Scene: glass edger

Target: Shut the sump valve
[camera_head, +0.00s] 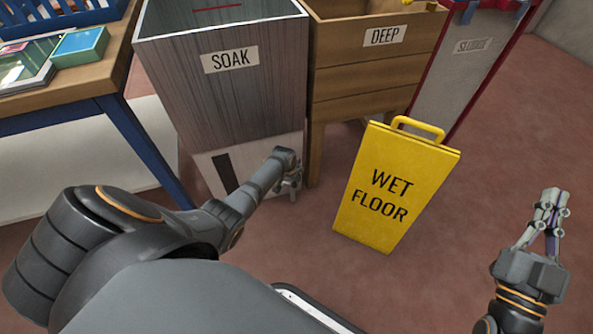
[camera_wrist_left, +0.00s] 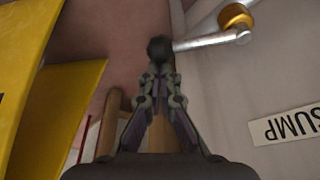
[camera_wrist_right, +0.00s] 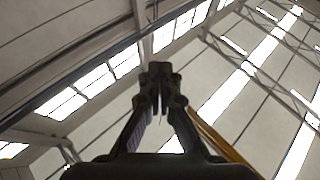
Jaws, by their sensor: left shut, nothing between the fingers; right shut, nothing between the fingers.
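The sump valve shows in the left wrist view as a grey metal lever (camera_wrist_left: 208,40) with a brass-coloured round fitting (camera_wrist_left: 237,16) at its right end. A SUMP label (camera_wrist_left: 287,125) is on the pale panel beside it. My left gripper (camera_wrist_left: 160,48) is shut and empty, its fingertips at the lever's left end; I cannot tell whether they touch. In the head view my left gripper (camera_head: 294,180) is low in front of the SOAK tank (camera_head: 232,100), and the valve is hidden there. My right gripper (camera_head: 553,200) is shut and empty, over open floor at the right.
A yellow WET FLOOR sign (camera_head: 390,190) stands right of my left gripper. The wooden DEEP tank (camera_head: 370,80) and the SLUDGE bin (camera_head: 455,75) stand right of SOAK. A blue-legged wooden table (camera_head: 90,85) is at the left. Floor near my right gripper is clear.

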